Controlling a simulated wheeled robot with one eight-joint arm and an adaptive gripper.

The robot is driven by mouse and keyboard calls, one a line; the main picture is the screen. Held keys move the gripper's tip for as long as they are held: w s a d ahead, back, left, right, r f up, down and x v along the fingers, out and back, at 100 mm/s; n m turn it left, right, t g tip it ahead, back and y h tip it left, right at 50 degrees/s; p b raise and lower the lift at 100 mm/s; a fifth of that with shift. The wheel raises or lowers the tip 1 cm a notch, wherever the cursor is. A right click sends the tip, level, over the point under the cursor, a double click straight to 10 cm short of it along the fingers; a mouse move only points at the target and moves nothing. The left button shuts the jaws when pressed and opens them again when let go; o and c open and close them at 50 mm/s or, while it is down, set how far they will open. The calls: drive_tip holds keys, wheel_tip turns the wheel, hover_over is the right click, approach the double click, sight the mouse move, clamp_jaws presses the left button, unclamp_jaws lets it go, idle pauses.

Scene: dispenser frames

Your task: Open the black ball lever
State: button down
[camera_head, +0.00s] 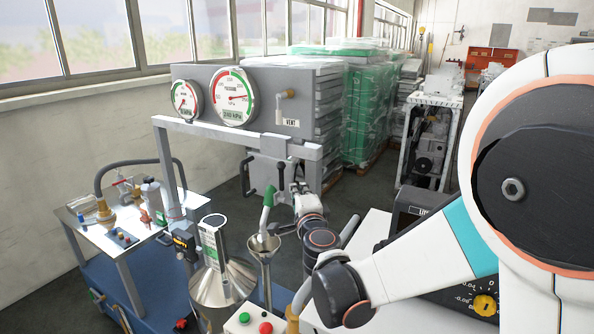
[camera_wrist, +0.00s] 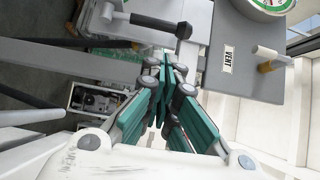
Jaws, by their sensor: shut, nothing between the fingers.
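The black ball lever (camera_head: 282,175) stands below the gauge panel in the head view, close to the left of my gripper (camera_head: 298,188). In the wrist view the lever (camera_wrist: 158,24) lies across the upper middle, with its black ball end toward the right and its other end at a light grey fitting. My gripper (camera_wrist: 167,76) has teal-sided fingers drawn together, with nothing between them. The fingertips appear apart from the lever. The depth gap between them is hard to judge.
A grey panel (camera_head: 210,77) carries two round gauges and a VENT valve (camera_head: 287,94). A grey frame bar (camera_head: 232,135) runs in front of it. A metal funnel (camera_head: 264,243) and a larger steel cone (camera_head: 222,282) stand below.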

sight(291, 171)
drive_tip(key=w, duration=0.3)
drive_tip(key=w+a, duration=0.1)
drive_tip(key=w, duration=0.5)
drive_tip(key=shift+w+a, duration=0.15)
drive_tip(key=shift+w, duration=0.2)
drive_tip(key=shift+s+a, duration=0.1)
drive_tip(key=shift+s, duration=0.05)
drive_tip(key=shift+s+a+f+b, duration=0.3)
drive_tip(key=shift+s+a+b, duration=0.35)
drive_tip(key=shift+s, duration=0.25)
drive_tip(key=shift+s+a+f+b, duration=0.3)
drive_tip(key=shift+s+a+b, duration=0.2)
drive_tip(key=shift+s+b, duration=0.35)
drive_tip(key=shift+s+a+f+b, duration=0.3)
drive_tip(key=shift+s+a+b, duration=0.3)
drive_tip(key=shift+s, duration=0.35)
drive_tip(key=shift+s+a+f, duration=0.1)
drive_tip(key=shift+f, duration=0.1)
